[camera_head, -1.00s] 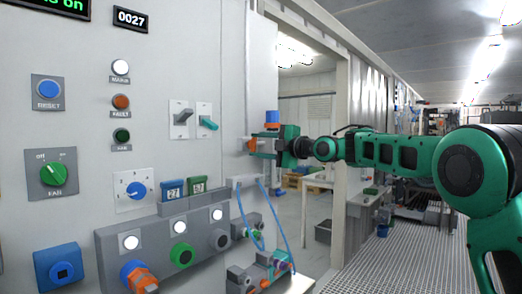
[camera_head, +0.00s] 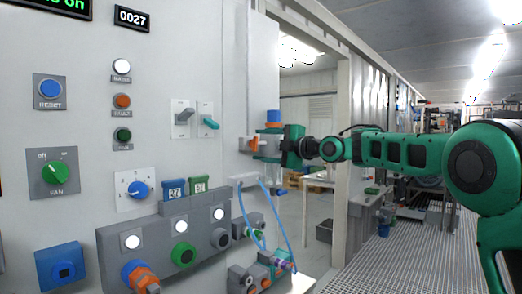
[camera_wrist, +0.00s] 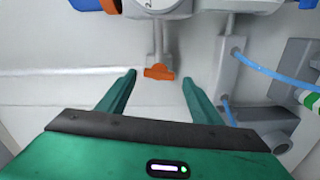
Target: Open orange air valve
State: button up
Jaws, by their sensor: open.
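The orange valve handle (camera_wrist: 159,72) is a small orange tip on a pale grey stem, below a whitish valve body (camera_wrist: 160,8) at the top of the wrist view. In the head view an orange part (camera_head: 251,145) shows at the panel's right edge, just left of my gripper (camera_head: 265,145). My gripper is open and points toward the panel. In the wrist view its green fingers (camera_wrist: 158,77) stand either side of the orange tip, with a gap on both sides. I cannot tell how far the fingertips are from it in depth.
A blue cap (camera_head: 273,116) with an orange ring sits just above my gripper. Blue hoses (camera_head: 283,215) and fittings hang below it. A grey button box (camera_head: 165,232) juts from the panel at lower left. The doorway right of the panel is open.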

jog(key=v, duration=0.9)
jog(key=shift+s+d, duration=0.1)
jog(key=shift+d, duration=0.05)
